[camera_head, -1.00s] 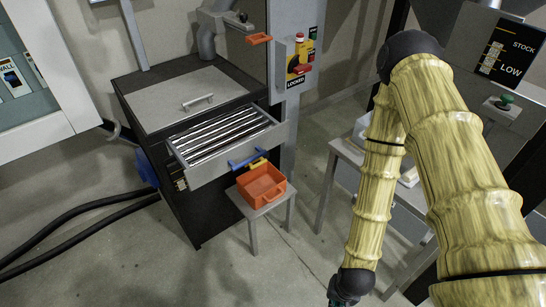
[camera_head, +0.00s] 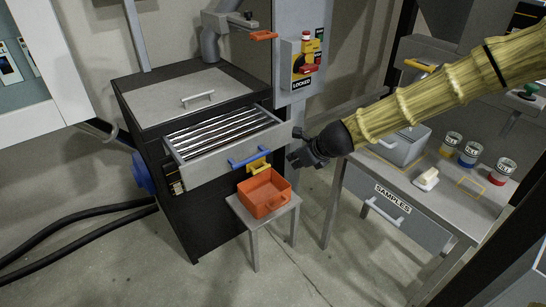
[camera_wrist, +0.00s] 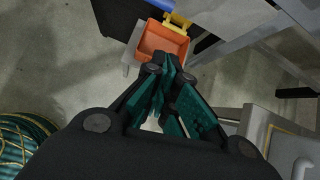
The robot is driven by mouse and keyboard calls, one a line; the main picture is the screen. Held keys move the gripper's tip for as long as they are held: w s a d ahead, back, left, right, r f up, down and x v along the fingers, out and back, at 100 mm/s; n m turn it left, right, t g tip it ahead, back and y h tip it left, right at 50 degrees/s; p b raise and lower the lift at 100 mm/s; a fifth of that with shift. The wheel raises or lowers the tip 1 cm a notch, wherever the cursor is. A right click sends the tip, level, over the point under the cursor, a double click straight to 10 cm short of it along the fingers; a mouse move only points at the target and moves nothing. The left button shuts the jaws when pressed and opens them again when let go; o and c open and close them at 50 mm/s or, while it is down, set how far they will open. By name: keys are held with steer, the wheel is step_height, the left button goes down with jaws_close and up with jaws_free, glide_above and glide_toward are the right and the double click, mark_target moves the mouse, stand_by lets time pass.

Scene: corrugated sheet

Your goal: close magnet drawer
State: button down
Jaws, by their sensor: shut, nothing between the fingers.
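The magnet drawer (camera_head: 205,166) is pulled out from the black cabinet in the head view. Bright metal bars (camera_head: 220,135) lie in it, and a blue handle (camera_head: 250,157) is on its grey front. My gripper (camera_head: 296,156) is to the right of the drawer front, apart from the handle as far as I can tell. In the wrist view my gripper (camera_wrist: 165,75) has its teal fingers together and empty. A blue strip of the handle (camera_wrist: 176,19) shows at the top of that view.
An orange bin (camera_head: 264,196) stands on a small grey stool (camera_head: 235,207) below the drawer front. A yellow handle (camera_head: 259,166) is just above it. A samples table (camera_head: 378,196) with jars stands at the right. Black hoses lie on the floor at left.

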steer(key=w+a+f+m, duration=0.1)
steer(key=w+a+f, duration=0.2)
steer(key=w+a, duration=0.3)
steer(key=w, duration=0.5)
steer(key=shift+a+f+m+p, duration=0.3)
steer(key=shift+a+f+p, duration=0.05)
steer(key=shift+a, duration=0.05)
stand_by(0.4)
